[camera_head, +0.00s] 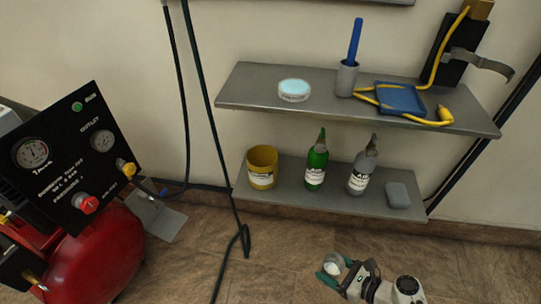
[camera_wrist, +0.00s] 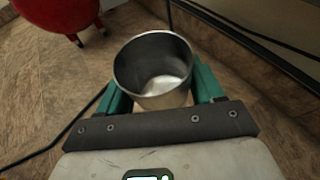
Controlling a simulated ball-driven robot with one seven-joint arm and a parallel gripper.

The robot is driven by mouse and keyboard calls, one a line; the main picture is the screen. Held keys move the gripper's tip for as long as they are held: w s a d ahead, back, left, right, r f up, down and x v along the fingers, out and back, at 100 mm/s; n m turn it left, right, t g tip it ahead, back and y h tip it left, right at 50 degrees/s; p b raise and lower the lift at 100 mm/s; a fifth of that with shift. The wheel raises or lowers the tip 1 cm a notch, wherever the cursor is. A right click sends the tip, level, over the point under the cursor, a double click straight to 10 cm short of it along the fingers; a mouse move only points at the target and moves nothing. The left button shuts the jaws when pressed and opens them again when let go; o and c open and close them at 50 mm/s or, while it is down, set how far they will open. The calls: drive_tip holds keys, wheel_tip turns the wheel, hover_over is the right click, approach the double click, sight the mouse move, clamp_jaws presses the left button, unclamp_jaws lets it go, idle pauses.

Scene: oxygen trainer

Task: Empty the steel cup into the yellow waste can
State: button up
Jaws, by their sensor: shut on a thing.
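The steel cup (camera_wrist: 152,62) is held between the green fingers of my gripper (camera_wrist: 160,88) in the wrist view. Its open mouth faces the camera and a pale patch shows at the bottom; I cannot tell whether that is contents or bare metal. In the head view my gripper (camera_head: 333,268) is at the bottom, over the floor, in front of and below the shelves, with the cup small between its fingers. The yellow waste can (camera_head: 262,175) stands upright and open at the left end of the lower shelf, up and left of my gripper and apart from it.
The lower shelf (camera_head: 290,197) also holds a green bottle (camera_head: 316,165), a grey bottle (camera_head: 362,170) and a grey block (camera_head: 398,195). The upper shelf (camera_head: 235,90) overhangs it. A red compressor tank (camera_head: 95,255) stands left. A dark hose (camera_head: 222,150) hangs left of the shelves.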

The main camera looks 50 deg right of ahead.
drive_tip(key=a+r+p, duration=0.3)
drive_tip(key=r+p, duration=1.3)
drive_tip(key=r, duration=0.1)
drive_tip(key=shift+w+r, duration=0.2)
drive_tip(key=shift+w, duration=0.1)
drive_tip(key=shift+s+a, duration=0.15)
drive_tip(key=shift+s, duration=0.1)
